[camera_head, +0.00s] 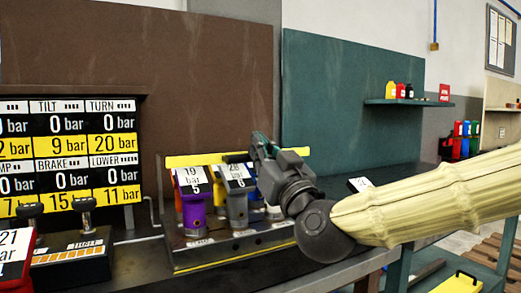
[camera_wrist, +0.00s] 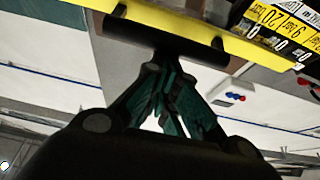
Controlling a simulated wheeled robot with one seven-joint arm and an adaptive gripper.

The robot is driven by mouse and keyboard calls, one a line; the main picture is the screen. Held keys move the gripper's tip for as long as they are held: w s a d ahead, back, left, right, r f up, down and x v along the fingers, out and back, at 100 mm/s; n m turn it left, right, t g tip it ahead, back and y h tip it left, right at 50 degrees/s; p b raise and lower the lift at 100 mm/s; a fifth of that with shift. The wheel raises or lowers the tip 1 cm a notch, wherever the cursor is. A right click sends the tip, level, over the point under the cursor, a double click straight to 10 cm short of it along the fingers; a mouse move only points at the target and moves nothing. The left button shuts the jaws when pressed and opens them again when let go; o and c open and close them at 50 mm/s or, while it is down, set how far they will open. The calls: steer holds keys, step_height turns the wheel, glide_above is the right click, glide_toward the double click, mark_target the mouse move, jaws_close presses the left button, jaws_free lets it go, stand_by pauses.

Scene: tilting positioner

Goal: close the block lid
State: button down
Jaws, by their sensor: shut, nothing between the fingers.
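The block (camera_head: 225,250) stands on the bench in the head view, with a purple cartridge (camera_head: 193,212) labelled 19 and a grey cartridge (camera_head: 237,205) labelled 28 in it. The block lid shows as a yellow strip (camera_head: 205,158) above and behind the cartridges, so it stands raised. In the wrist view the lid's yellow edge (camera_wrist: 185,17) crosses the top, with a black handle bar (camera_wrist: 160,45) below it. My gripper (camera_head: 260,145) is shut and empty at the lid, its fingers (camera_wrist: 170,75) pointing at the handle bar. I cannot tell whether they touch it. My gripper hides part of the lid.
A gauge panel (camera_head: 70,155) with pressure readings stands at left, above a black box with levers (camera_head: 68,258). A brown panel (camera_head: 190,80) and a teal panel (camera_head: 350,100) rise behind the block. Bench space right of the block is mostly behind my arm.

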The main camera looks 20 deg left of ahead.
steer(key=shift+f+b, duration=0.7)
steer(key=shift+f, duration=0.4)
